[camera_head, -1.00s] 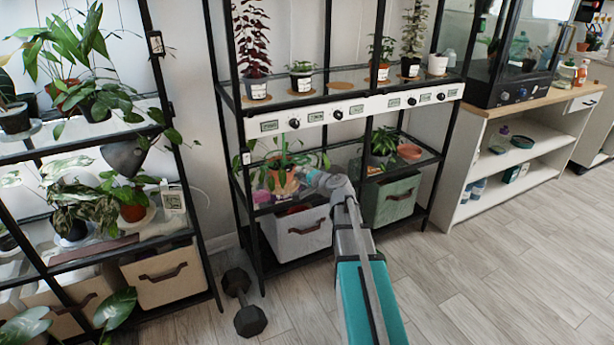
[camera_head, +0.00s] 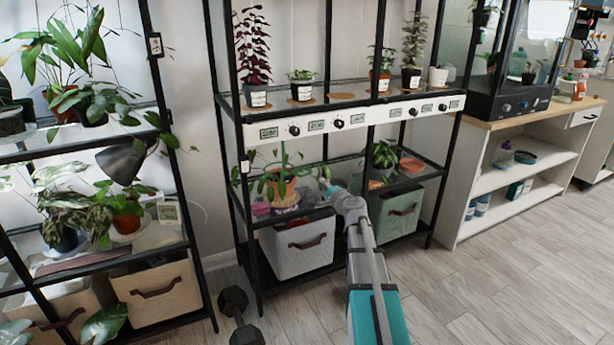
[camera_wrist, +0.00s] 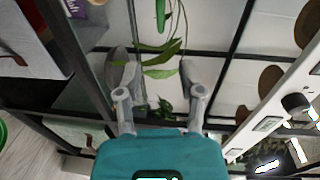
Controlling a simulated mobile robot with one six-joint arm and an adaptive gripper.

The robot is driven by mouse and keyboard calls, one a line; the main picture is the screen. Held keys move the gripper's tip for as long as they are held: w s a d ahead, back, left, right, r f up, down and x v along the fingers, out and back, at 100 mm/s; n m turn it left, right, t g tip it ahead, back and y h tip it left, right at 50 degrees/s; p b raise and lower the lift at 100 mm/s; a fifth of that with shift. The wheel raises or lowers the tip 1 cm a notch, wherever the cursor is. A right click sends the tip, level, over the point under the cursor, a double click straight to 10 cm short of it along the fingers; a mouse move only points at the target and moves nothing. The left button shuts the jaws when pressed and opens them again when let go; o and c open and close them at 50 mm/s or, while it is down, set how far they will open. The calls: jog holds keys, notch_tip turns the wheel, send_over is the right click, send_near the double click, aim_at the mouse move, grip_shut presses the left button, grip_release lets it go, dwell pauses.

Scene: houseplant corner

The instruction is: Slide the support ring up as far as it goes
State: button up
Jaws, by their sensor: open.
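The potted plant in an orange pot (camera_head: 284,188) stands on the lower shelf of the middle rack. A thin upright stake (camera_head: 283,155) rises from it among green leaves. I cannot make out the support ring in either view. My gripper (camera_head: 329,188) is just right of the pot, in front of the shelf. In the wrist view my gripper (camera_wrist: 154,72) is open and empty. Its two fingers are spread apart, with long green leaves (camera_wrist: 163,62) showing between and beyond them. I cannot tell how far away these leaves are.
A white panel with knobs (camera_head: 340,122) runs along the upper shelf's edge. A leafy plant (camera_head: 384,155) and a terracotta dish (camera_head: 411,165) are to the right. Below are a white bin (camera_head: 297,246) and a green bin (camera_head: 397,213). A dumbbell (camera_head: 236,312) lies on the floor.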

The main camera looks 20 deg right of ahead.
aim_at(306, 174)
jog(key=w, duration=0.4)
jog(key=w+f+b, duration=0.1)
jog(key=w, duration=0.8)
jog(key=shift+w+a+f, duration=0.25)
jog(key=shift+w, duration=0.1)
grip_shut()
